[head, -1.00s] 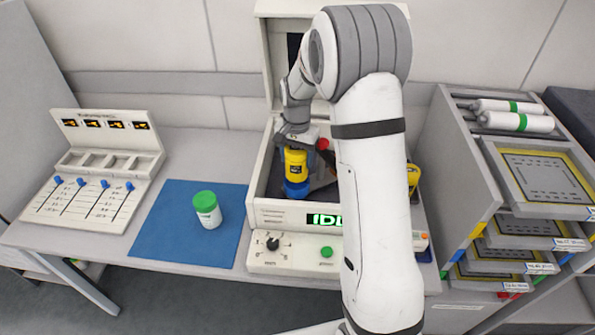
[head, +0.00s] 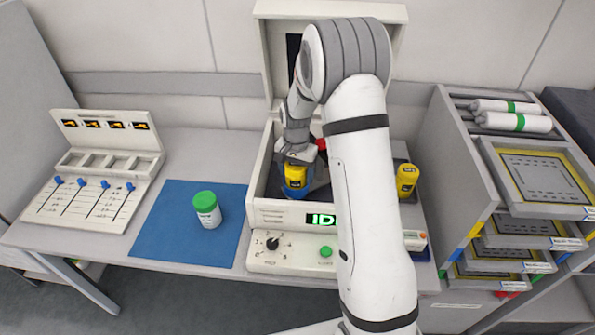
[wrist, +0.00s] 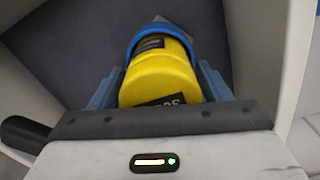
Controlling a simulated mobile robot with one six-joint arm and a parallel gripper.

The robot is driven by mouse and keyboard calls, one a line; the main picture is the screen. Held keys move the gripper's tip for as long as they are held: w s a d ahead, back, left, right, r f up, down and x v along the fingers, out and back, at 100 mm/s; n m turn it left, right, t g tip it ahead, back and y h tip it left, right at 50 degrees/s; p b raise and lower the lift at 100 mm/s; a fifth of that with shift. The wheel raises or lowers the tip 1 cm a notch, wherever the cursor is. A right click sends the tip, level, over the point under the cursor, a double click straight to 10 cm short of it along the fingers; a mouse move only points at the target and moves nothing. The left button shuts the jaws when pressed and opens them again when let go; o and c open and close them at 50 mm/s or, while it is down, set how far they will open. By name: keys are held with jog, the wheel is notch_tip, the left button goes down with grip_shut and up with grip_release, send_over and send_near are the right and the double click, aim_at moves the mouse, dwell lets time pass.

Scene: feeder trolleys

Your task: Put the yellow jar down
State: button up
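The yellow jar (head: 295,177) with a dark label is inside the open-lidded machine (head: 285,217) at the middle of the bench. My gripper (head: 298,158) is above it, its fingers on both sides of the jar. In the wrist view the jar (wrist: 160,80) sits between the two blue-grey fingers (wrist: 160,88), which look closed on its sides. A blue ring-shaped part (wrist: 160,35) surrounds the jar's far end. Whether the jar rests on the bottom is hidden.
A white jar with a green lid (head: 207,209) stands on a blue mat (head: 165,235) at left. Another yellow item (head: 407,180) is right of my arm. A slider panel (head: 85,200) is at far left, a tray rack (head: 470,200) at right. The machine's walls are close around my gripper.

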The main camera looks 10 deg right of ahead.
jog(key=shift+o, duration=0.9)
jog(key=shift+r, duration=0.25)
notch_tip(320, 180, up, 12)
jog(key=shift+f+b, duration=0.1)
jog(key=shift+b, duration=0.4)
jog(key=s+r+n+t, duration=0.1)
jog(key=s+r+n, duration=0.2)
jog(key=s, duration=1.1)
jog(key=s+r+n+t, duration=0.2)
jog(key=s+r+n, duration=0.2)
jog(key=s, duration=1.1)
jog(key=shift+d+r, duration=0.2)
jog(key=shift+r, duration=0.45)
